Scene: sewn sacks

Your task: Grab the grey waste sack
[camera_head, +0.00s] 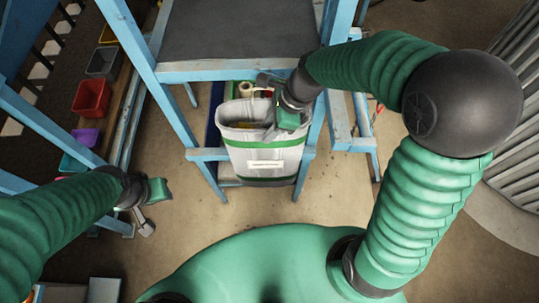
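The grey waste sack (266,158) stands upright with its top open, under the blue-framed table. It has a green band across its front and a dark base. My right gripper (272,122) is at the sack's upper right rim, overlapping the opening. Its fingertips are partly hidden and small, so I cannot tell whether they close on the rim. My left gripper (145,224) is low at the left, well apart from the sack, with nothing visible in it. Its finger gap is too small to make out.
The blue table frame (172,110) has legs on both sides of the sack and a dark top (240,28) behind it. Coloured bins, including a red one (91,97), stand on a rack at left. The floor (215,215) in front of the sack is clear.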

